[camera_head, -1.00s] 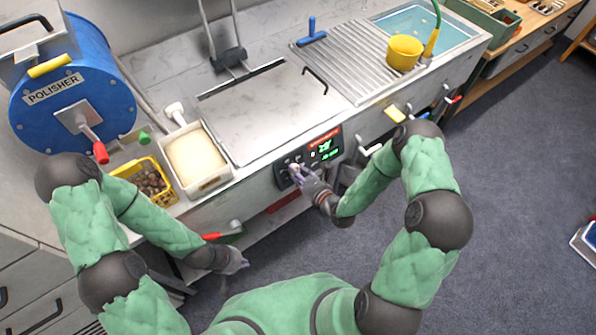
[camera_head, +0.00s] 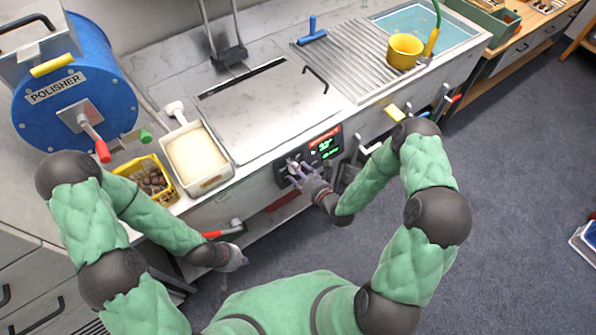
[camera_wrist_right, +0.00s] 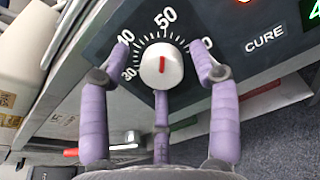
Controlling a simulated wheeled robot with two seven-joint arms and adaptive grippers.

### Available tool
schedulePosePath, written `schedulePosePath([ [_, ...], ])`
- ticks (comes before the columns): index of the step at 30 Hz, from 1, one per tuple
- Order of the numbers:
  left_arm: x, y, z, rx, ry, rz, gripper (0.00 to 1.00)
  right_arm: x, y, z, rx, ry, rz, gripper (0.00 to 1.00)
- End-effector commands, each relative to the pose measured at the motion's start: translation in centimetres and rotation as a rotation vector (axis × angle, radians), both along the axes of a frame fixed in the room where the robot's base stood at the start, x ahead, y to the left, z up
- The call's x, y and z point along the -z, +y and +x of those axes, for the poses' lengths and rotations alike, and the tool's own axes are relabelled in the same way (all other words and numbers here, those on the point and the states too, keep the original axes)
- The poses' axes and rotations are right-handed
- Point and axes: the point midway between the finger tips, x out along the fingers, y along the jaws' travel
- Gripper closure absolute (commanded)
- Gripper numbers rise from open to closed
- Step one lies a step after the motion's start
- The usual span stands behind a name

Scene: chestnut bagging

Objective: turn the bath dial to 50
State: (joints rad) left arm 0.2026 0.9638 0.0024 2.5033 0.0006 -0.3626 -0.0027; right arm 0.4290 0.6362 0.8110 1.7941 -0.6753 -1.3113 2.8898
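The bath dial (camera_wrist_right: 150,65) is a white round knob with a red pointer line, on a dark control panel (camera_wrist_right: 105,32). The scale around it reads 30, 40, 50 and a partly covered 60. The red line points up at about the 50 mark. My right gripper (camera_wrist_right: 161,46) has purple fingers to the left and right of the knob with gaps showing, and a third finger below it. It is open around the dial; it also shows in the head view (camera_head: 297,174). My left gripper (camera_head: 238,259) hangs low in front of the counter, its fingers too small to read.
The panel has a lit green display (camera_head: 326,147) and a CURE label (camera_wrist_right: 265,40). A lidded bath (camera_head: 260,105) is above it. A yellow basket of chestnuts (camera_head: 170,197) and a cream-filled tray (camera_head: 222,176) stand left. Levers stick out at right.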

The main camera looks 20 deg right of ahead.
Motion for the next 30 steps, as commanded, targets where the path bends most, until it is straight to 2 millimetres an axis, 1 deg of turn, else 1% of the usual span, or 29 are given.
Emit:
schedulePosePath([
  [8, 0.0, 0.0, 0.0, 0.000, 0.000, 0.000, 1.00, 0.1, -0.1, -0.1, 0.002, 0.003, -0.001, 0.36],
  [11, 0.0, 0.0, 0.0, 0.000, 0.000, 0.000, 1.00, 0.0, -0.3, -0.5, 0.003, 0.005, 0.000, 0.36],
  [14, 0.0, 0.0, 0.0, 0.000, 0.000, 0.000, 1.00, -0.3, -0.8, -1.6, 0.004, 0.004, 0.000, 0.36],
  [24, 0.0, 0.0, 0.0, 0.000, 0.000, 0.000, 1.00, -1.8, -3.1, -7.6, 0.006, 0.004, 0.000, 0.36],
  [27, 0.0, 0.0, 0.0, 0.000, 0.000, 0.000, 1.00, -2.1, -3.6, -9.0, 0.005, 0.005, 0.000, 0.36],
  [30, 0.0, 0.0, 0.0, 0.000, 0.000, 0.000, 1.00, -2.3, -3.9, -9.9, 0.004, 0.004, 0.000, 0.36],
])
